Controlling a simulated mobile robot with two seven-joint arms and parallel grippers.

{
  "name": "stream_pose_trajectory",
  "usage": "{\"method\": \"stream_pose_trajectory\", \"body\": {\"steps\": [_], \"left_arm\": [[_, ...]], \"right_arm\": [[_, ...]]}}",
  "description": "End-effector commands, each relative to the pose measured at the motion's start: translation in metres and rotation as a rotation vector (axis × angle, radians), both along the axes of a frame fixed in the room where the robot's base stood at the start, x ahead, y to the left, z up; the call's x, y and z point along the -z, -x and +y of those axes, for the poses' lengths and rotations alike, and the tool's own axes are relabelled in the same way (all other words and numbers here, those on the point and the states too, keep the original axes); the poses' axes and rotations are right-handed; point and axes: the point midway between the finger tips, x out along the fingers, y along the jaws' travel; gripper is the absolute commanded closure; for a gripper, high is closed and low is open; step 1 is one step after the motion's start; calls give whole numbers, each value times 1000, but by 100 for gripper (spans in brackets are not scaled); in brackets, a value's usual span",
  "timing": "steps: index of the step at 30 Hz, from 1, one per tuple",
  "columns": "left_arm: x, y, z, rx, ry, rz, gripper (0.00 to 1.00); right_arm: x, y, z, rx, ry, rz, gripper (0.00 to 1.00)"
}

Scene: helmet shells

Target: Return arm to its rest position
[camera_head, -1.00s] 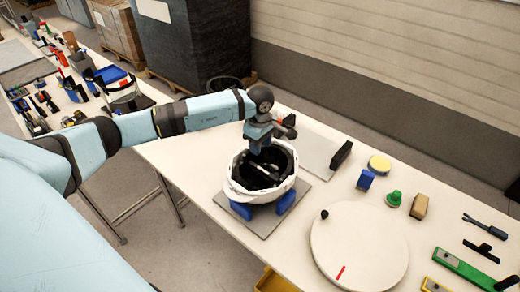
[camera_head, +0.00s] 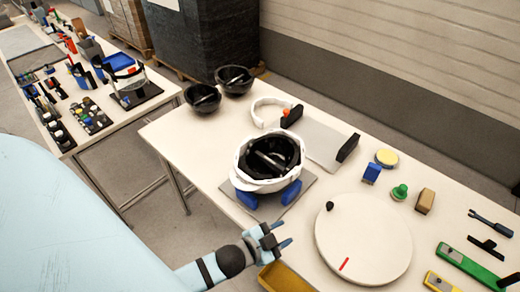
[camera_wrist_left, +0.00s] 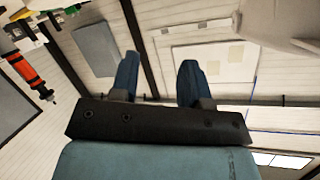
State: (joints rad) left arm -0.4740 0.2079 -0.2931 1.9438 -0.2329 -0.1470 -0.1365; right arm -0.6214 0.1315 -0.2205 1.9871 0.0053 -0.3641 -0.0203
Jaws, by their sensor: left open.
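My left arm folds back low at the bottom of the head view. Its gripper (camera_head: 283,234) is open and empty, in front of the table's near edge and apart from everything on it. In the left wrist view the two blue fingers (camera_wrist_left: 157,80) stand apart with nothing between them. A white helmet shell (camera_head: 242,172) with a dark inside sits opening upward on blue supports (camera_head: 291,192) over a grey plate (camera_head: 268,210). My right gripper is not in view.
The table (camera_head: 205,150) holds two black bowl-like shells (camera_head: 203,98), a white band (camera_head: 258,108), a round white turntable (camera_head: 365,240) and several small tools at the right. A yellow bin (camera_head: 284,279) is below the near edge. A second table with tools stands at the left.

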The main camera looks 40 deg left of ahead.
Motion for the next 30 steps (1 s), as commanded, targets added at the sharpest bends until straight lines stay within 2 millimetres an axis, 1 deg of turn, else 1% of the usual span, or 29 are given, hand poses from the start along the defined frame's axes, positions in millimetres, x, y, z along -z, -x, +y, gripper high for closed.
{"method": "stream_pose_trajectory", "body": {"steps": [1, 3, 6, 7, 10, 30], "left_arm": [[16, 22, 6, -68, 88, 121, 58], [32, 44, 11, -140, 189, 253, 58], [46, 65, 14, -201, 272, 364, 58], [48, 68, 14, -211, 286, 382, 58], [50, 72, 15, -222, 302, 403, 58], [50, 70, 15, -217, 297, 397, 58]], "right_arm": [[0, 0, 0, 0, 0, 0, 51], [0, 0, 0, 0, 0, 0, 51], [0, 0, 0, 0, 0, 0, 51], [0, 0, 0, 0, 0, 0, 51], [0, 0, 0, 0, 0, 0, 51], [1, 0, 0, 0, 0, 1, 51]]}}
